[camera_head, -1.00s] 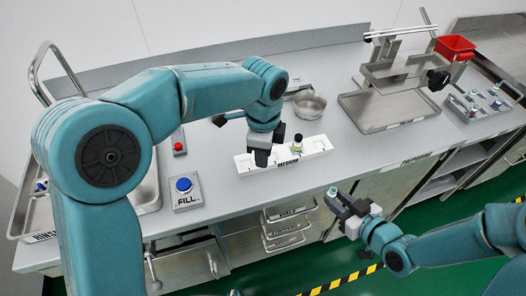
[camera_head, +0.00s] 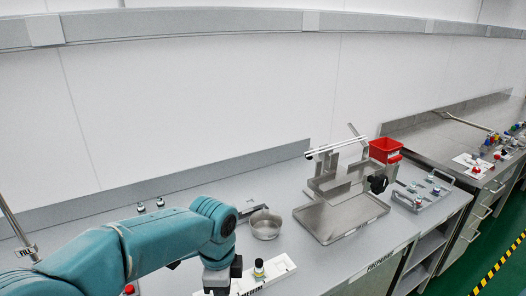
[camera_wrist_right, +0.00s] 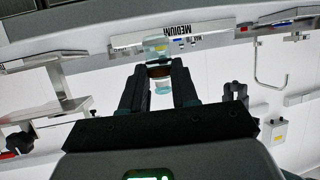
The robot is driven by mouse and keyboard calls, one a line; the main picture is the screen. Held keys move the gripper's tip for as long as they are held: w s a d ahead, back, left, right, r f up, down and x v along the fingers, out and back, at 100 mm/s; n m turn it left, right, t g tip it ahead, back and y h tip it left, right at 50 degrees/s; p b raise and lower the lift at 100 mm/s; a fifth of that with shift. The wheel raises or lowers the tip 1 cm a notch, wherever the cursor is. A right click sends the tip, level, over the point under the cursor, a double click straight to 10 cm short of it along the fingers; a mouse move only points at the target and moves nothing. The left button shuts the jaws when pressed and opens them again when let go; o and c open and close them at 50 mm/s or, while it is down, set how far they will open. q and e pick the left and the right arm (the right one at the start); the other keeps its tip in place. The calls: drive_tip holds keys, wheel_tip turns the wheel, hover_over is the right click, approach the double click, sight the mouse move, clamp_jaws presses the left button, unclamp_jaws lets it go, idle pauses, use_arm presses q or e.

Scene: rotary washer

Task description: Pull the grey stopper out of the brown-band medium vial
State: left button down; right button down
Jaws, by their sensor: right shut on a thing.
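Pale clear parts show on both sides of the fingers. I cannot clearly make out the grey stopper. In the head view my left gripper (camera_head: 219,278) points down at the left part of the white MEDIUM rack (camera_head: 278,271), cut by the lower picture edge. Its jaw opening cannot be made out. My right gripper is outside the head view.
A dark-topped vial with a yellow band (camera_head: 258,268) stands in the rack beside my left gripper. Behind are a metal bowl (camera_head: 265,225) and a steel stand with tray (camera_head: 340,216). A red bin (camera_head: 384,150) and a small rack (camera_head: 422,194) are farther right.

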wheel_tip(320, 180, up, 13)
drive_tip(key=shift+r, duration=0.15)
idle(0.7)
